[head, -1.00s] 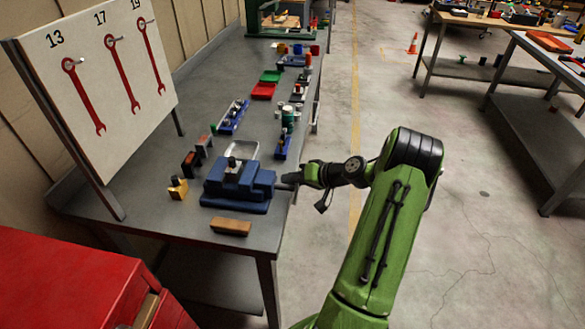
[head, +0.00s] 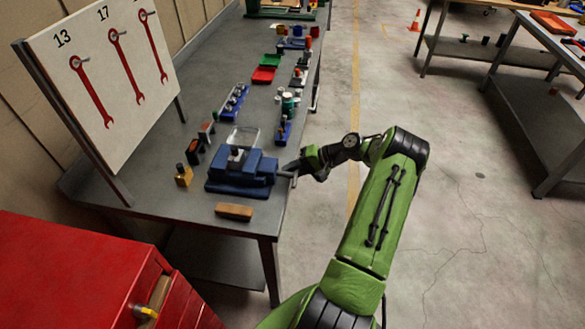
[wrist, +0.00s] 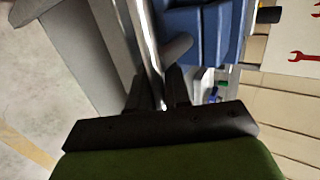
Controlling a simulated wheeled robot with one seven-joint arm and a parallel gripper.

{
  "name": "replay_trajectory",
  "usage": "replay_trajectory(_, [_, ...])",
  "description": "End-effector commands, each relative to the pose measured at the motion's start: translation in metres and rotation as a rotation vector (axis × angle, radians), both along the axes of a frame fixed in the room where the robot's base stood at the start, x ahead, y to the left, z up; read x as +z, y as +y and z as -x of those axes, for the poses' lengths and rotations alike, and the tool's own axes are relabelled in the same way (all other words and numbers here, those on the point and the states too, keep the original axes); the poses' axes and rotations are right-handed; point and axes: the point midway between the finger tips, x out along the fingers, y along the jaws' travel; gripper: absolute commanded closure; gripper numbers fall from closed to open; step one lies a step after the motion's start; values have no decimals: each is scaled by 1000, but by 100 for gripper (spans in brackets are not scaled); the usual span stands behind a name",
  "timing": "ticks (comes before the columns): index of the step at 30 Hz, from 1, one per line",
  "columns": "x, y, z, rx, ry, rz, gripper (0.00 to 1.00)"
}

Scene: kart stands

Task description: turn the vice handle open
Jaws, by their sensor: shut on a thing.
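The blue vice (head: 242,172) sits on the near end of the grey workbench, and its blue body also shows in the wrist view (wrist: 208,30). Its short grey handle (head: 285,174) sticks out on the right side, over the bench edge. My gripper (head: 293,168) is at this handle, to the right of the vice, and is shut on it. In the wrist view, the dark fingers of my gripper (wrist: 158,82) reach up beside a grey rounded bar end. The fingers hide part of the grip, and the handle's exact angle is hard to tell.
A wooden block (head: 234,212) lies in front of the vice. A yellow-and-black item (head: 184,175) stands left of it. A wrench board (head: 100,85) stands behind on the left. A red cabinet (head: 75,275) is at the near left.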

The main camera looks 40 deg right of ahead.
Motion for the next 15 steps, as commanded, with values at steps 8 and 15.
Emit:
replay_trajectory(8, [-1, 0, 1, -1, 4, -3, 100])
replay_trajectory(15, [-1, 0, 1, -1, 4, -3, 63])
